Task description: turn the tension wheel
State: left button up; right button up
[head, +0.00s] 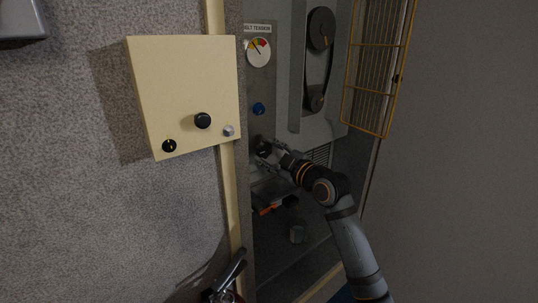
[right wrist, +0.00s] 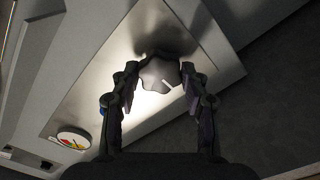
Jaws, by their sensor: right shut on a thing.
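The tension wheel is a dark, lobed knob (right wrist: 156,72) with a white mark on its face, on a pale panel in the right wrist view. In the head view it is a dark shape (head: 263,148) low on the panel, partly hidden by my gripper. My right gripper (head: 271,151) reaches it from the lower right. In the right wrist view the two fingers stand on either side of the wheel, shut on it. A round gauge (head: 258,52) with coloured bands sits higher on the panel under a tension label. My left gripper is not in view.
A blue knob (head: 259,108) sits between gauge and wheel. A cream box (head: 185,85) with knobs hangs on the left wall. A belt drive (head: 319,60) and an open yellow mesh guard (head: 375,65) are at right. An orange-handled tool (head: 271,208) lies below the arm.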

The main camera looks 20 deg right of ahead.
jog(key=o, duration=1.1)
jog(key=shift+o, duration=0.2)
jog(key=shift+s, duration=0.1)
jog(key=v, duration=0.7)
jog(key=shift+s, duration=0.15)
